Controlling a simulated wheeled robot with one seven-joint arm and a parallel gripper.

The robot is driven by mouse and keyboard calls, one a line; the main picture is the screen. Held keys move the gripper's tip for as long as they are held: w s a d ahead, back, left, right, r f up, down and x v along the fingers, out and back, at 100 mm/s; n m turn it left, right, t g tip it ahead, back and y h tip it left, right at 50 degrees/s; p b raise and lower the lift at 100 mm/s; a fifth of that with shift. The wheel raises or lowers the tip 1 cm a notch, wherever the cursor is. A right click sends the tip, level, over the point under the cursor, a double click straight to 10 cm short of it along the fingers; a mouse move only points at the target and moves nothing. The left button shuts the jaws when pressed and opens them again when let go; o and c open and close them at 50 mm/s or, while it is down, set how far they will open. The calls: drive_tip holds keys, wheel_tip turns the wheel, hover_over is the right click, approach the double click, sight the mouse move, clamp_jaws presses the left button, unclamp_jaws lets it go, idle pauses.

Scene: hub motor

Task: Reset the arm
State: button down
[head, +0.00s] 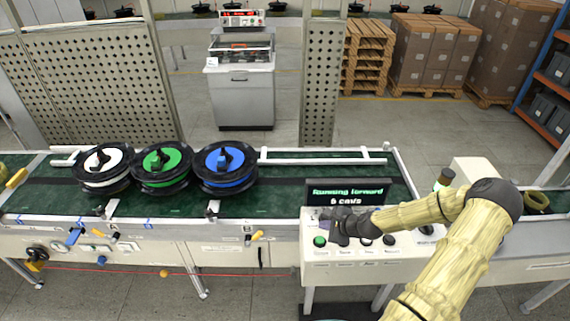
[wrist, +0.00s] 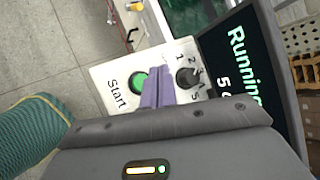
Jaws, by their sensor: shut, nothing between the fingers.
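My arm (head: 455,235) reaches in from the lower right in the head view. My gripper (head: 335,225) is shut and empty, just over the control panel (head: 390,247). In the wrist view its purple fingers (wrist: 157,92) lie together between the green Start button (wrist: 139,82) and the dark numbered knob (wrist: 187,78). I cannot tell whether the fingertips touch the panel. The display (head: 347,192) reads "Running forward" with a second line below, partly cut off in the wrist view.
Three hub motors, white (head: 103,167), green (head: 163,167) and blue (head: 225,166), sit in a row on the green conveyor (head: 285,190). A stack light (head: 444,179) stands right of the display. Perforated panels (head: 95,85) stand behind.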

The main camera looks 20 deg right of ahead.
drive_tip(key=s+a+r+n+g+h+b, duration=0.2)
drive_tip(key=s+a+r+n+b, duration=0.2)
drive_tip(key=s+a+r+n, duration=0.3)
drive_tip(key=s+a+r+n+g+h+b, duration=0.2)
drive_tip(key=s+a+r+n+b, duration=0.3)
drive_tip(key=n, duration=0.9)
drive_tip(key=s+a+r+g, duration=0.1)
drive_tip(key=s+a+r, duration=0.1)
drive_tip(key=s+a, duration=0.2)
drive_tip(key=shift+s+n+g, duration=0.3)
drive_tip(key=shift+s+n, duration=0.1)
drive_tip(key=shift+s, duration=0.45)
drive_tip(key=shift+w, duration=0.1)
